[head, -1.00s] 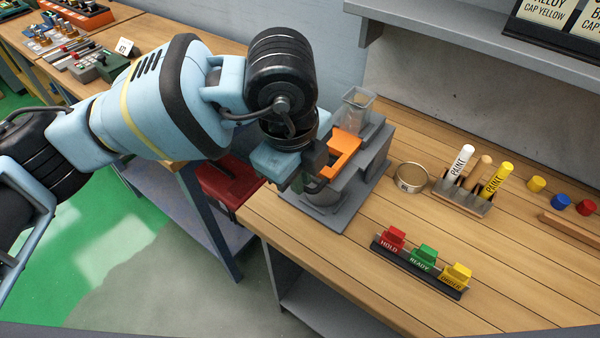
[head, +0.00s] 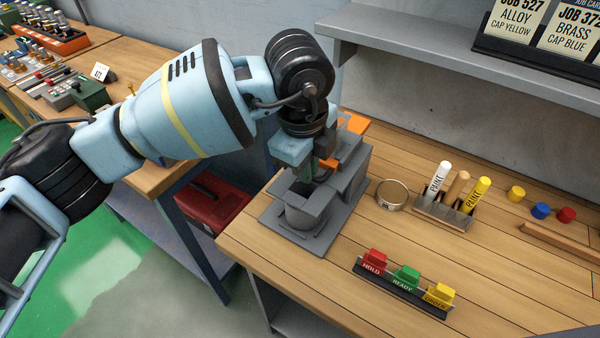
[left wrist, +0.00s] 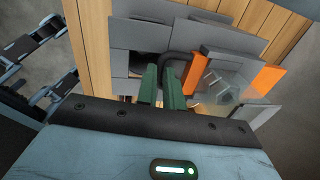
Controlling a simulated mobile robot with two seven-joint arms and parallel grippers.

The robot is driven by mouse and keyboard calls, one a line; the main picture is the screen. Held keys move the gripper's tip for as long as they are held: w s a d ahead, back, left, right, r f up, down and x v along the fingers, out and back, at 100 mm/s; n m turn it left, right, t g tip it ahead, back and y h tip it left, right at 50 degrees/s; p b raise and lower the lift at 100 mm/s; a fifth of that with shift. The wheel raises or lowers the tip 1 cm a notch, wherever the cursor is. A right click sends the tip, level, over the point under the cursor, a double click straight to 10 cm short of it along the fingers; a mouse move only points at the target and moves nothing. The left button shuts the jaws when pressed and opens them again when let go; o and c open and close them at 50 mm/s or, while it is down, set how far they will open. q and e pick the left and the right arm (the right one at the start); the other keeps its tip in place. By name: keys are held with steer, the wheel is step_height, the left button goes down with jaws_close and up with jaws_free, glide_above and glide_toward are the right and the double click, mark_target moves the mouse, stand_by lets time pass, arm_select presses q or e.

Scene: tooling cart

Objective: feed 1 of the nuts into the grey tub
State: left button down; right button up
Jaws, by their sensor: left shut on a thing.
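The grey tub (head: 306,212) stands on the front of the grey feeder (head: 345,178) at the bench's left end. The feeder's orange slide (head: 350,122) shows behind my left wrist, and its orange parts also show in the left wrist view (left wrist: 262,76). My left gripper (head: 312,170) is above and behind the tub. In the left wrist view its green fingers (left wrist: 162,86) are closed at a dark curved handle (left wrist: 178,58) beside the orange part. A clear hopper (left wrist: 222,84) is right of the fingers; its contents are unclear. My right gripper is out of view.
Right of the feeder are a round tin (head: 392,194) and a paint marker rack (head: 448,210). Red, green and yellow tags stand in a holder (head: 402,286) at the front. A shelf (head: 450,55) overhangs the back. Clear bench lies between tin and tags.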

arm_select(q)
steer(key=shift+w+d, duration=0.1)
steer(key=shift+w, duration=0.1)
steer(key=shift+s+r, duration=0.15)
steer(key=c, duration=1.5)
jaws_free()
steer(key=shift+w+d, duration=0.1)
steer(key=shift+w, duration=0.1)
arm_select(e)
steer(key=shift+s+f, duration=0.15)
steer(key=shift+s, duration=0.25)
arm_select(q)
steer(key=shift+s, duration=0.1)
steer(key=r, duration=0.5)
steer(key=s+a+r, duration=0.1)
steer(key=r, duration=0.1)
steer(key=shift+r, duration=0.25)
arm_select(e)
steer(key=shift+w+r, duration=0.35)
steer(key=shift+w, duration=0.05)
